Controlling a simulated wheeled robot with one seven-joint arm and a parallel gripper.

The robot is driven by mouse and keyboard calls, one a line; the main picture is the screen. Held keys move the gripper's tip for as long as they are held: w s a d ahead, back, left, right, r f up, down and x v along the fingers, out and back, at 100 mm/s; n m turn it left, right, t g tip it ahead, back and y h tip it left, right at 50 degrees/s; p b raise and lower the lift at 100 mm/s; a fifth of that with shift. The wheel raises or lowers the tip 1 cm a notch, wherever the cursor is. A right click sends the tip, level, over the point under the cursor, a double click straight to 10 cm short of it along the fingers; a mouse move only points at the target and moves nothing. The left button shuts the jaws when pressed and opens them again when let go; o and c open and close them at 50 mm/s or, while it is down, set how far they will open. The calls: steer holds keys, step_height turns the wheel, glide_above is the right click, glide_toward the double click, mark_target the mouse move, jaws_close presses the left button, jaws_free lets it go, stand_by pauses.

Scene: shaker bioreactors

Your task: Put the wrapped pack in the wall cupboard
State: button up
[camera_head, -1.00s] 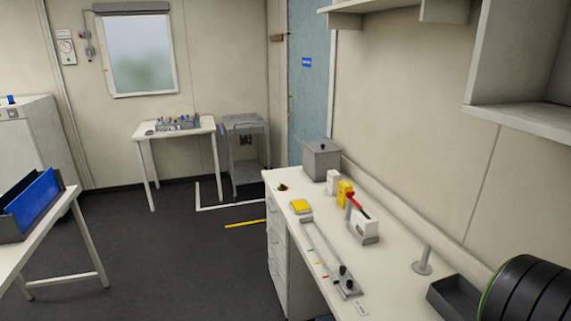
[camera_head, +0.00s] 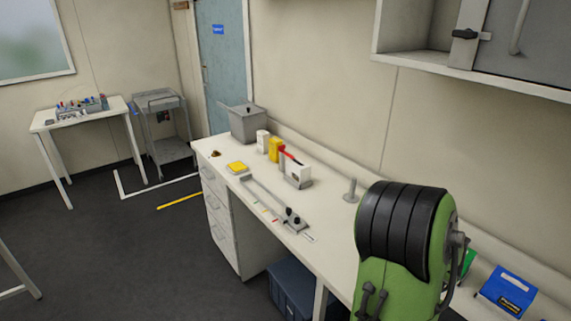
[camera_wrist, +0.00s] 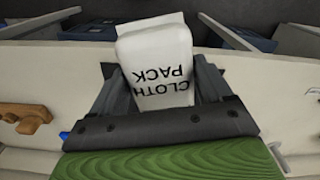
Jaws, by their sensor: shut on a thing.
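The white wrapped pack (camera_wrist: 156,42), printed "CLOTH PACK", is in my gripper (camera_wrist: 160,85) in the wrist view. The two dark fingers are shut on its sides, and its lettering is upside down to this camera. Neither pack nor fingers show in the head view. The wall cupboard (camera_head: 449,63) hangs at the upper right of the head view above the bench. Its left part is open-fronted. A grey door (camera_head: 550,45) with a bar handle and a dark latch covers the right part in view. The top of the cupboard is cut off.
Below the cupboard runs a white bench (camera_head: 325,262). It bears a grey box (camera_head: 247,124), a yellow pad (camera_head: 237,167), a metal post (camera_head: 351,191) and a blue packet (camera_head: 508,292). My green and black arm hides part of it. The floor at left is mostly clear.

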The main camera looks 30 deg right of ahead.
steer(key=w+a+f+n, duration=0.3)
steer(key=w+a, duration=0.1)
steer(key=w, duration=0.3)
steer(key=w+a+f+n, duration=0.3)
steer(key=w+a+n, duration=0.1)
steer(key=w, duration=0.3)
steer(key=w+a+f+n, duration=0.3)
steer(key=w+a, duration=0.1)
steer(key=a, duration=0.5)
steer(key=w+a+f+n, duration=0.3)
steer(key=w+a, duration=0.1)
steer(key=a, duration=0.5)
steer(key=shift+w+a+f, duration=0.25)
steer(key=shift+w+f, duration=0.1)
